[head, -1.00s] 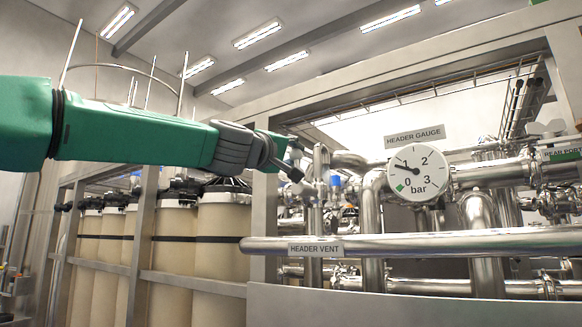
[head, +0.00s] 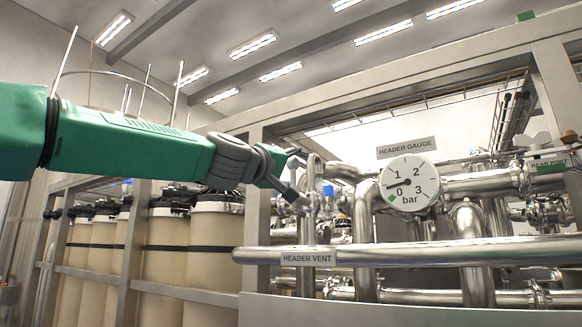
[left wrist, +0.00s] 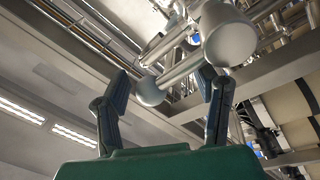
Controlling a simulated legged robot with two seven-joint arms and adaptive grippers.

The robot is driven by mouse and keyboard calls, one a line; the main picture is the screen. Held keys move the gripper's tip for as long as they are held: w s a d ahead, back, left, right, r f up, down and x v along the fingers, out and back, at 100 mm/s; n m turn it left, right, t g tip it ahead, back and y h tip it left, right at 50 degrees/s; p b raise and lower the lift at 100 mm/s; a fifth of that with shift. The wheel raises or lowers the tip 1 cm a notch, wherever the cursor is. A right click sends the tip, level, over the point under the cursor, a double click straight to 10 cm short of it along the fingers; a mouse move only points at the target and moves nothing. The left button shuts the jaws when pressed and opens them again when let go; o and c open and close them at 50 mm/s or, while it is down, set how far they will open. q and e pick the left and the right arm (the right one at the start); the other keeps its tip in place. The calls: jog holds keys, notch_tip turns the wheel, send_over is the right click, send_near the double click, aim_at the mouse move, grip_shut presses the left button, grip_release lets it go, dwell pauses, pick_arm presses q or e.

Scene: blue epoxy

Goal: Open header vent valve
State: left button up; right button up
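My left gripper (head: 299,173) comes in from the left, in front of a thin vertical pipe (head: 311,172) above the HEADER VENT label (head: 307,259). In the left wrist view it is open (left wrist: 163,90), its two dark fingers spread apart. A pale rounded end (left wrist: 150,92) shows between the fingers, with a larger pale ball (left wrist: 228,38) beyond the right finger. I cannot tell whether either touches a finger or which is the valve's handle. The header gauge (head: 410,184) has its needle pointing left, between 0 and 1 bar. My right gripper is not in view.
A thick horizontal rail (head: 430,250) crosses in front of the pipes. A steel frame post (head: 257,190) stands left of the vent pipe. A blue-capped fitting (head: 327,190) is close to the gripper's right. Cream tanks (head: 215,255) stand at left.

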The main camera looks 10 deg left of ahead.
pick_arm(q)
jog(key=shift+a+r, duration=0.15)
jog(key=shift+s+a, duration=0.15)
jog(key=shift+s, duration=0.2)
jog(key=v, duration=1.1)
jog(key=shift+a, duration=0.15)
jog(key=shift+d, duration=0.25)
